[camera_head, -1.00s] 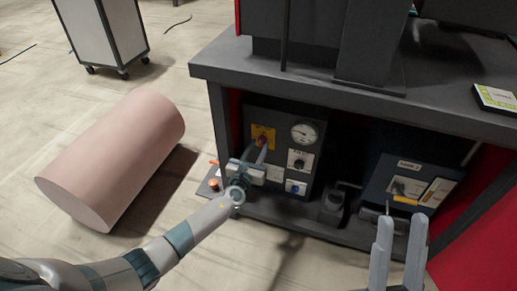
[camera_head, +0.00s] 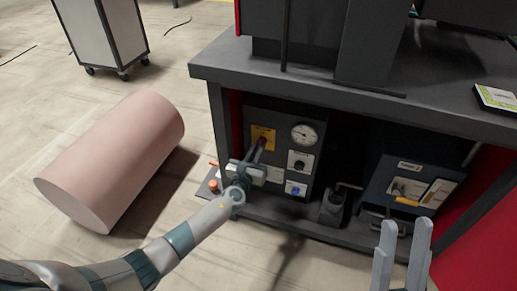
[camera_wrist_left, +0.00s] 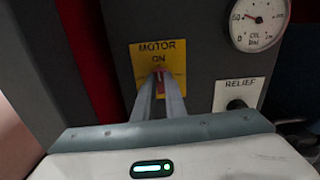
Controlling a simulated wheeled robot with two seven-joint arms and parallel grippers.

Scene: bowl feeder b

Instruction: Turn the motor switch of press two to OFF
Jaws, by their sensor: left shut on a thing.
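The yellow motor switch plate (camera_head: 264,132) is on the dark control panel under the bench. It also shows in the left wrist view (camera_wrist_left: 146,57), with the words MOTOR and ON. My left gripper (camera_head: 260,146) reaches the plate from the front left. In the left wrist view its fingertips (camera_wrist_left: 160,76) come together on the small red switch (camera_wrist_left: 160,88) in front of the plate. The fingers hide most of the switch, so I cannot tell its exact angle. My right gripper (camera_head: 405,222) is in front of the bench at the lower right, open and empty.
A round gauge (camera_head: 304,134) and a black relief knob (camera_head: 299,165) sit right of the switch; the knob also shows in the wrist view (camera_wrist_left: 237,106). A second panel box (camera_head: 410,185) stands further right. A pink cylinder (camera_head: 115,160) lies on the floor left.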

